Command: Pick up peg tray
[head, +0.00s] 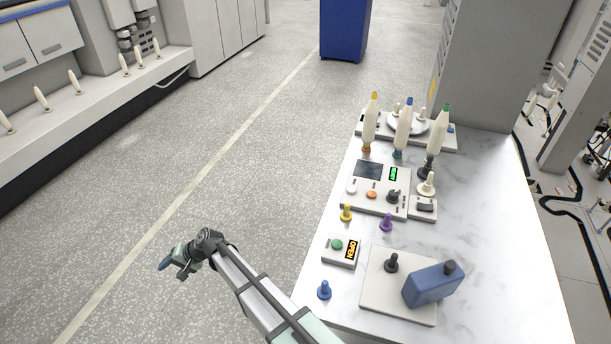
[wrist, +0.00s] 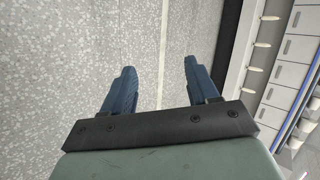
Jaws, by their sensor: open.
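A flat white plate (head: 376,297) lies at the near end of the marble table. It bears an upright black peg (head: 391,263) and a blue block (head: 433,286) with a dark knob on top. A second low white base (head: 446,139) at the far end bears a round disc and small cream pegs, partly hidden by tall bobbins. I cannot tell for sure which of these is the peg tray. My gripper (head: 174,267) is out over the floor, left of the table and apart from everything. In the wrist view its blue fingers (wrist: 160,75) are spread with nothing between them.
Small blue (head: 324,291), yellow (head: 346,213) and purple (head: 386,223) pegs stand on the table. A small box with a green button (head: 337,245) and a control panel (head: 366,199) sit there too. Tall cream bobbins (head: 403,130) stand behind. The right side of the table is clear.

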